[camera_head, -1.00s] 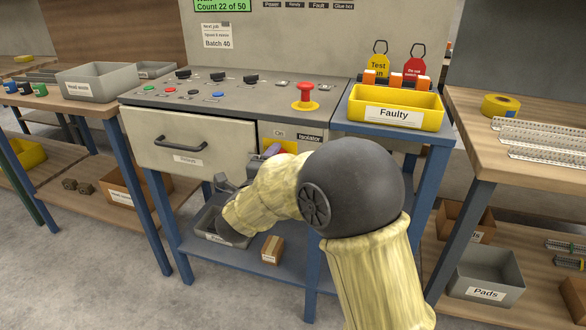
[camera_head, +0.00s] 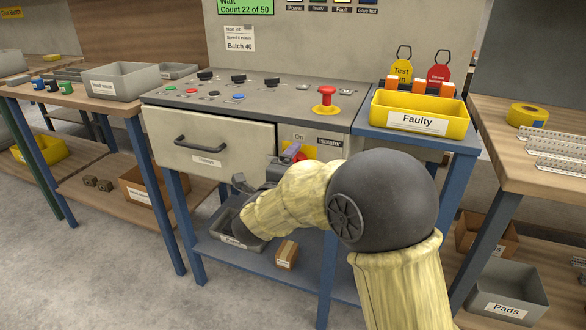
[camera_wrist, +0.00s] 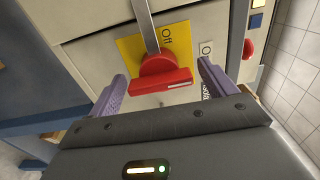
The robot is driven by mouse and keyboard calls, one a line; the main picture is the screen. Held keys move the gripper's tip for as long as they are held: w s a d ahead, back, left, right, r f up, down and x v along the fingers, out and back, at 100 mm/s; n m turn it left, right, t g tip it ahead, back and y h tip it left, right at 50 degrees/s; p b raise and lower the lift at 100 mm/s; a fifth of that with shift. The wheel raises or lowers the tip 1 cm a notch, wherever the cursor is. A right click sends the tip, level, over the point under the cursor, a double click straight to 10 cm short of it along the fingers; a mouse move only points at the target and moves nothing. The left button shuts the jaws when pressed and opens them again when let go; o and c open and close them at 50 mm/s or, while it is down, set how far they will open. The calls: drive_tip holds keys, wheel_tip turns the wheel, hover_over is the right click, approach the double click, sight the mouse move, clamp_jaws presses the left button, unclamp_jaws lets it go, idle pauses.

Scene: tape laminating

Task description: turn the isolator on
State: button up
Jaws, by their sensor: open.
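The isolator has a red rotary handle (camera_wrist: 165,80) on a yellow plate (camera_wrist: 130,48), on the cabinet front beside the drawer. In the head view my gripper (camera_head: 291,154) is in front of the plate (camera_head: 326,151), partly hiding the handle.
The drawer (camera_head: 210,145) with a dark handle is left of the isolator. A red emergency button (camera_head: 326,97) stands on the panel above. The yellow Faulty bin (camera_head: 420,118) is at the right. A grey bin (camera_head: 238,235) and small carton (camera_head: 286,255) lie on the shelf below.

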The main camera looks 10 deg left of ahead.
drive_tip(key=shift+s, duration=0.15)
drive_tip(key=p+v, duration=0.3)
drive_tip(key=v, duration=1.4)
